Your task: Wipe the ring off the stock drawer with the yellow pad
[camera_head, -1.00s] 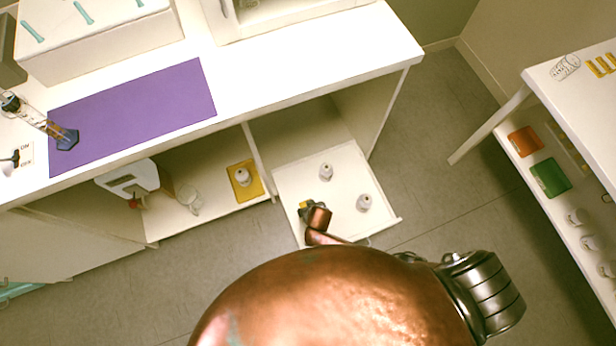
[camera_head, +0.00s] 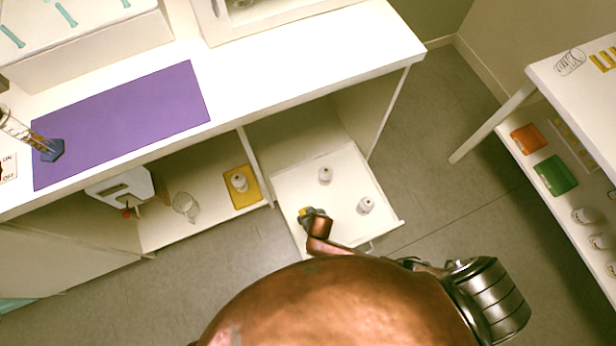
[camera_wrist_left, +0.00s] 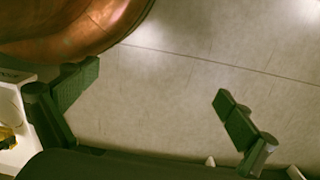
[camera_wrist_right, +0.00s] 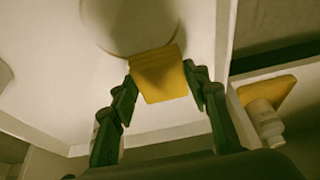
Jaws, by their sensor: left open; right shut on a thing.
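The stock drawer (camera_head: 345,232) is pulled out, with two white bottles on it, one toward the back (camera_head: 325,174) and one at the right (camera_head: 366,205). My right gripper (camera_head: 308,215) is low over the drawer's left part. It is shut on the yellow pad (camera_wrist_right: 160,75), which sits between its fingertips in the right wrist view. A large pale round shape (camera_wrist_right: 130,22) is just beyond the pad there. Whether the pad touches the drawer floor I cannot tell. My left gripper (camera_wrist_left: 150,100) is open and empty above the floor.
Left of the drawer, an open shelf holds a yellow mat (camera_head: 248,200) with a white bottle (camera_head: 239,182), and a glass (camera_head: 186,206). The counter (camera_head: 290,60) overhangs the drawer's back. A side table (camera_head: 560,85) stands right; the floor between is clear.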

